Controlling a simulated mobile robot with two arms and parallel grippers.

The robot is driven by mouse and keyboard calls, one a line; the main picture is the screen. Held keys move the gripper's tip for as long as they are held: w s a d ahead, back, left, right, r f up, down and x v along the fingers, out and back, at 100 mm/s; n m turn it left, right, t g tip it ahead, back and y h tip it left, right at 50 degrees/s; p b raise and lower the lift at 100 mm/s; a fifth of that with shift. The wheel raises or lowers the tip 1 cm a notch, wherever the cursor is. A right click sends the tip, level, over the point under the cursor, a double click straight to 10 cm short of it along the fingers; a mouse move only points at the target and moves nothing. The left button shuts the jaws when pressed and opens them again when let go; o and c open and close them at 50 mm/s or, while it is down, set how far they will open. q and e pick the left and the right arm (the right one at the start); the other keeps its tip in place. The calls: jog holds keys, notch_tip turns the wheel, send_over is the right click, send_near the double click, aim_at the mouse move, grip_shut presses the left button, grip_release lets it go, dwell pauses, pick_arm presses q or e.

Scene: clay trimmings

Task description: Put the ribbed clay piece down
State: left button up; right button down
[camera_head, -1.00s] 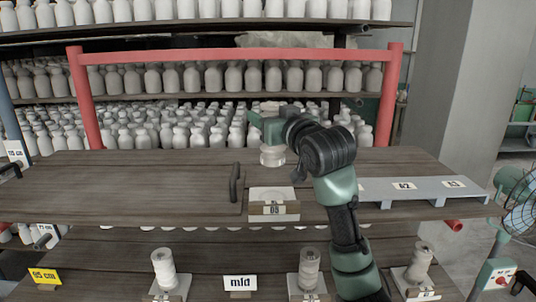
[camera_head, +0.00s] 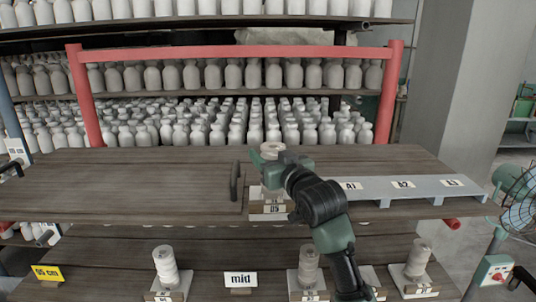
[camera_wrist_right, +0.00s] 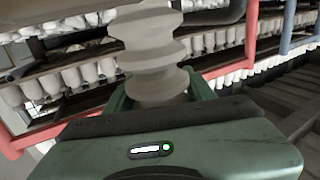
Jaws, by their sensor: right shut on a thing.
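The pale ribbed clay piece (camera_wrist_right: 150,55) rises between the fingers of my right gripper in the right wrist view. In the head view its top (camera_head: 273,148) shows just above my right gripper (camera_head: 269,164), which is shut on it. The gripper is over a small stand with a label that seems to read 05 (camera_head: 270,209), on the upper wooden board. The gripper hides much of the piece and most of the stand's top. I cannot tell whether the piece touches the stand. My left gripper is not in view.
The board (camera_head: 120,190) is clear further left. Other ribbed pieces (camera_head: 165,266) stand on the lower shelf, by a "mid" sign (camera_head: 240,280).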

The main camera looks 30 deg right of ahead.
jog(key=c, duration=0.5)
grip_release()
jog(key=shift+f, duration=0.1)
jog(key=shift+s+a, duration=0.1)
jog(key=shift+s, duration=0.2)
jog(key=s+b, duration=0.1)
jog(key=s, duration=0.2)
jog(key=s+a+b, duration=0.1)
jog(key=s, duration=0.3)
jog(key=s+b, duration=0.1)
jog(key=s, duration=0.3)
jog(key=shift+s+a, duration=0.15)
jog(key=shift+a, duration=0.1)
